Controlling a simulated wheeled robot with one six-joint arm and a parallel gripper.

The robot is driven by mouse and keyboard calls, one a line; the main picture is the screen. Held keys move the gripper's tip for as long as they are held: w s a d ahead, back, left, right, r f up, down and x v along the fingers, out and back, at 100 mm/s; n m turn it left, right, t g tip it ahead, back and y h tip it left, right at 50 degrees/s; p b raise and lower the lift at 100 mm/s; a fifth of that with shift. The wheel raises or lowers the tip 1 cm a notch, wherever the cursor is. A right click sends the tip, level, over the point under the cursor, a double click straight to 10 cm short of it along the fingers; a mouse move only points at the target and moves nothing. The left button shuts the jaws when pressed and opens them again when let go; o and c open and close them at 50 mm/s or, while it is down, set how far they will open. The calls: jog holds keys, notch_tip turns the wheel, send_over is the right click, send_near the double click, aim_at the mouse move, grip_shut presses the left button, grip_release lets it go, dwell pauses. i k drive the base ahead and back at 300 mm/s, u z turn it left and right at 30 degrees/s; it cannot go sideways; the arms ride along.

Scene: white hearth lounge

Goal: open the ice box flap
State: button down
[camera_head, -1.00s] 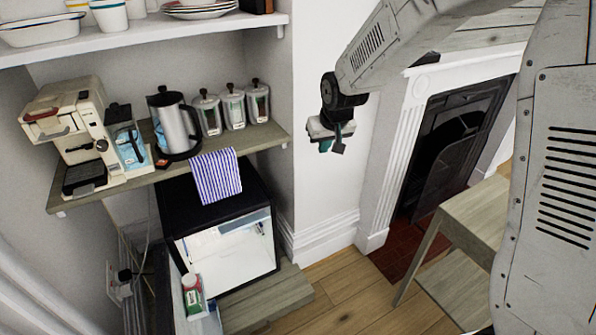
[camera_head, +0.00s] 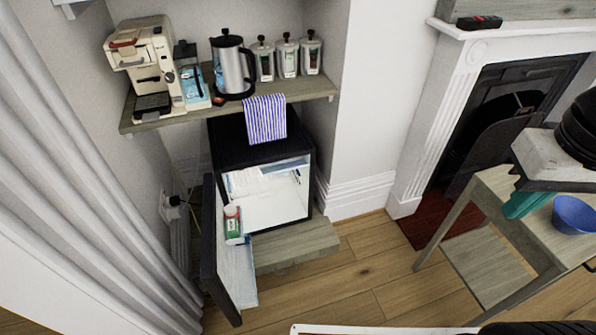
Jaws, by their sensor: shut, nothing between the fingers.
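The small black fridge (camera_head: 228,150) stands under the counter shelf with its door (camera_head: 213,240) swung wide open to the left. Its white interior (camera_head: 275,207) is lit and faces me. A pale strip at the top of the opening looks like the ice box flap (camera_head: 286,166); it is too small to tell its exact position. My gripper (camera_head: 526,204) is at the right edge, with teal fingers close together and nothing held. It is well apart from the fridge, in front of the wooden side table.
A red-and-green container (camera_head: 233,222) sits in the door shelf. A striped towel (camera_head: 265,118) hangs from the counter shelf (camera_head: 300,92) over the fridge top. The wooden side table (camera_head: 480,205) carries a blue bowl (camera_head: 575,214). Wooden floor (camera_head: 350,268) between fridge and table is clear.

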aim_at(284, 168)
jog(key=u, duration=0.35)
jog(key=i, duration=0.9)
jog(key=z, duration=0.15)
